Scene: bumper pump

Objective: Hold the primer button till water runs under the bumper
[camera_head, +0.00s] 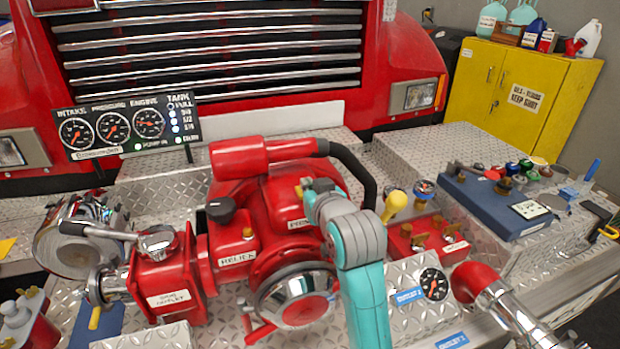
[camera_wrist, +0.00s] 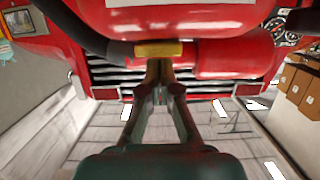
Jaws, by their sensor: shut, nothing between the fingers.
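The red pump (camera_head: 238,218) stands on the bumper deck, with a label reading roughly "PRIME" (camera_head: 299,223) on its upper right. My gripper (camera_head: 312,187) is close above that label, and my teal arm covers part of the pump. The primer button itself is not clear in the head view. In the wrist view my gripper (camera_wrist: 160,68) is shut and empty, its tips at or just under a yellow-brass piece (camera_wrist: 158,48) beside a red cylinder (camera_wrist: 225,58). I cannot tell whether they touch or press it. No running water shows in either view.
A gauge panel (camera_head: 128,127) stands at the left. A black hose (camera_head: 355,168) curves close behind my gripper. A yellow-knobbed lever (camera_head: 395,204) and a red valve block (camera_head: 428,236) are to its right. A blue tray (camera_head: 490,205) of fittings lies further right.

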